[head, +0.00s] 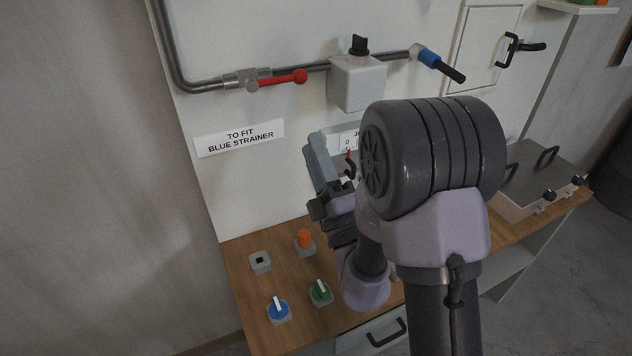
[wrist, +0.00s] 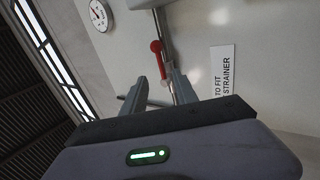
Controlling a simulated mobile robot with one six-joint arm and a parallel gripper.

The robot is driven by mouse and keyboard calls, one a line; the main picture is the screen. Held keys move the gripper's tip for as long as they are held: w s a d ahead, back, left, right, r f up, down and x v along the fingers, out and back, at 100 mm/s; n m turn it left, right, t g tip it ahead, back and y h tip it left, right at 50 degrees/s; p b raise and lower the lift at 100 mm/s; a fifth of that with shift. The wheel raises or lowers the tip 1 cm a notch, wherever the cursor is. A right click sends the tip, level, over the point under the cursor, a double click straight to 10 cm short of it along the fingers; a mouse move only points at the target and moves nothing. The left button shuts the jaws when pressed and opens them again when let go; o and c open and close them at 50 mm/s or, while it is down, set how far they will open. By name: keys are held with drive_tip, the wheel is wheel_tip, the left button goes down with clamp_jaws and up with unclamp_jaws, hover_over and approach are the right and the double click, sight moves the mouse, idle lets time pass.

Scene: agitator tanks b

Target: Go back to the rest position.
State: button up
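My gripper (wrist: 157,74) is open in the wrist view, with a gap between its two fingertips and nothing held. In the head view my gripper (head: 318,145) is raised in front of the white panel, left of my large dark arm joint. The arm hides part of the panel and the bench. The valve with the red handle (head: 285,80) sits on the pipe above and left of my gripper. The red handle (wrist: 157,55) also shows beyond the fingertips in the wrist view, apart from them.
A wooden bench (head: 245,295) holds a blue-knobbed switch (head: 278,310), a green one (head: 320,292), an orange part (head: 304,239) and a grey socket block (head: 260,262). A lidded metal box (head: 530,175) stands right of my arm. A sign (head: 240,138) reads "TO FIT BLUE STRAINER". A pipe with a blue-collared lever (head: 428,57) crosses the panel.

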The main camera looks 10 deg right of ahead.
drive_tip(key=shift+s+d+f, duration=0.1)
drive_tip(key=shift+s+f, duration=0.1)
drive_tip(key=shift+s, duration=0.15)
